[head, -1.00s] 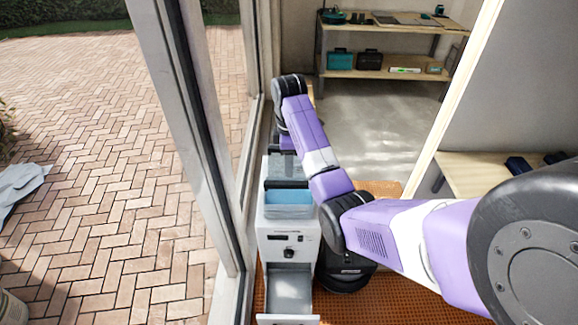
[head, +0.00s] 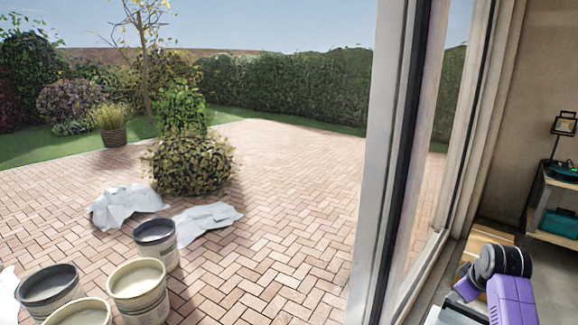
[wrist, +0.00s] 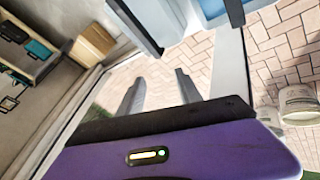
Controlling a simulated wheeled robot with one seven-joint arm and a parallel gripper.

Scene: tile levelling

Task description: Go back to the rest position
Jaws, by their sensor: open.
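My gripper (wrist: 160,93) shows in the wrist view with its two grey fingers spread apart and nothing between them. Behind the fingers lie a window frame and the brick paving, seen at a tilt. In the head view only part of my purple arm shows at the lower right, and the gripper itself is out of that picture.
A tall window frame (head: 385,170) stands beside my arm. Outside is brick paving (head: 300,215) with several buckets (head: 140,285) and crumpled sheets (head: 205,220). A shelf (head: 556,240) with a teal case (head: 560,222) stands at the right.

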